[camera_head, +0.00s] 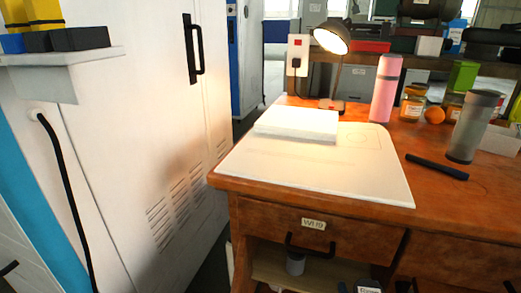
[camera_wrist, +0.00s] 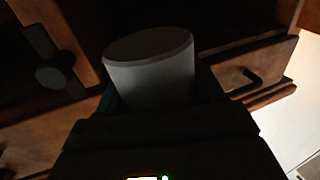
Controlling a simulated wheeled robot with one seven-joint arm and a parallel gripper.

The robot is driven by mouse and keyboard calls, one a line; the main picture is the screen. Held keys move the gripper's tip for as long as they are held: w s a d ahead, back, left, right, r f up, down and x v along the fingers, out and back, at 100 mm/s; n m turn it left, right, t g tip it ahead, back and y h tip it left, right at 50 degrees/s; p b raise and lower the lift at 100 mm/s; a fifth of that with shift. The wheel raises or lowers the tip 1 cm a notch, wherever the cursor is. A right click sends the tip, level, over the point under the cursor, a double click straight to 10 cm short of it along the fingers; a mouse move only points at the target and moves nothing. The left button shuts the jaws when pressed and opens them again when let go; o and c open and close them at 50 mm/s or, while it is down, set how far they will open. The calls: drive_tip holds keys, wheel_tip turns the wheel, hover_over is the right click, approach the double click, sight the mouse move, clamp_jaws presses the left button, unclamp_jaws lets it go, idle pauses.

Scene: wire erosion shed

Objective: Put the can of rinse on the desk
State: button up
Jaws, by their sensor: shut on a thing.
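My gripper (camera_wrist: 158,94) shows in the wrist view, shut on a plain grey cylinder, which I take to be the can of rinse (camera_wrist: 150,68). Its flat round end faces up in that view, and no label shows. The lower part of the can is hidden by the gripper. The desk (camera_head: 440,206) fills the right of the head view, with a wooden top and drawers. Its dark wooden front also shows in the wrist view. A small grey cylinder (camera_head: 295,264) shows in the open space under the drawer. I cannot tell if it is the held can.
A white mat (camera_head: 300,177) with a white block (camera_head: 298,122) covers the desk's left part. A white cabinet (camera_head: 130,110) is left.

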sight(370, 290)
drive_tip(key=shift+s+r+p, duration=0.25)
drive_tip(key=shift+s+r, duration=0.05)
drive_tip(key=shift+r, duration=0.3)
drive_tip(key=shift+s+r+p, duration=0.25)
drive_tip(key=shift+s+r, duration=0.05)
drive_tip(key=shift+r, duration=0.25)
wheel_tip(370, 290, up, 2)
drive_tip(key=p, duration=0.4)
drive_tip(key=shift+s+d, duration=0.1)
drive_tip(key=r+p, duration=0.2)
drive_tip(key=p, duration=0.2)
drive_tip(key=r+p, duration=0.2)
drive_tip(key=p, duration=0.2)
drive_tip(key=s+r+p, duration=0.1)
drive_tip(key=r+p, duration=0.1)
drive_tip(key=p, duration=0.2)
drive_tip(key=shift+s+r+p, duration=0.1)
drive_tip(key=shift+r+p, duration=0.25)
drive_tip(key=r+p, duration=0.1)
drive_tip(key=p, duration=0.1)
drive_tip(key=r+p, duration=0.1)
drive_tip(key=p, duration=0.1)
drive_tip(key=shift+s+r+p, duration=0.1)
drive_tip(key=shift+s+p, duration=0.2)
drive_tip(key=shift+s, duration=0.1)
